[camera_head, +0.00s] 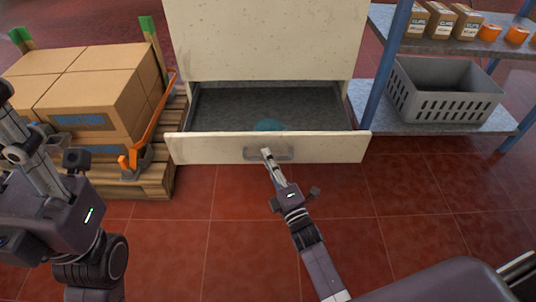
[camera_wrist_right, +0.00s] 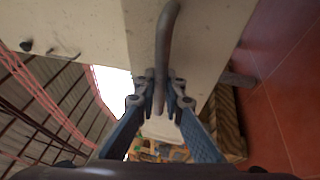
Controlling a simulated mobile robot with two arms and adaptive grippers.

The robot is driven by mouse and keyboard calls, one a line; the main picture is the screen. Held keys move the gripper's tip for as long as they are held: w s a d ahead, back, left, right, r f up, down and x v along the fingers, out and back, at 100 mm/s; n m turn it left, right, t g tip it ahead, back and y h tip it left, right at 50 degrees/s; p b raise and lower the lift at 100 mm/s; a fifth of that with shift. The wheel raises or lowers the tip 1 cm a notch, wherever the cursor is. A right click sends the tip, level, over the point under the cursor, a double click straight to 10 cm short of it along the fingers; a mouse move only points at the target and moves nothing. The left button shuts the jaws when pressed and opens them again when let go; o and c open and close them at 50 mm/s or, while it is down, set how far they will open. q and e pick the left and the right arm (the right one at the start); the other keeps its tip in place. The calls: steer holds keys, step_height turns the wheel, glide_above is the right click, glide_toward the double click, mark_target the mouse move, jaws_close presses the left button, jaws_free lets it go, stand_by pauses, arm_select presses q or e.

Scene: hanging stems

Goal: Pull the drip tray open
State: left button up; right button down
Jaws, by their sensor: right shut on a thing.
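The drip tray (camera_head: 345,147) is a cream drawer at the bottom of a cream cabinet (camera_head: 265,40). It stands partly open, and its dark grey inside shows with a bluish round patch (camera_head: 268,125) in it. A grey bar handle (camera_head: 283,155) is on its front. My right gripper (camera_head: 266,153) is at the handle, and in the right wrist view its fingers (camera_wrist_right: 160,95) are shut on the handle bar (camera_wrist_right: 165,40). My left gripper is at the left edge of the head view (camera_head: 10,105); its fingertips are not clear enough to tell their state.
Cardboard boxes (camera_head: 95,90) sit on a wooden pallet (camera_head: 150,185) at the left, beside an orange-handled tool (camera_head: 152,125). At the right, a shelf (camera_head: 400,122) holds a grey crate (camera_head: 440,98) and small boxes (camera_head: 440,22). The red tiled floor (camera_head: 400,200) before the drawer is clear.

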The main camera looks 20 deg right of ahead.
steer(key=c, duration=2)
jaws_free()
steer(key=v, duration=1.2)
steer(key=shift+f, duration=0.1)
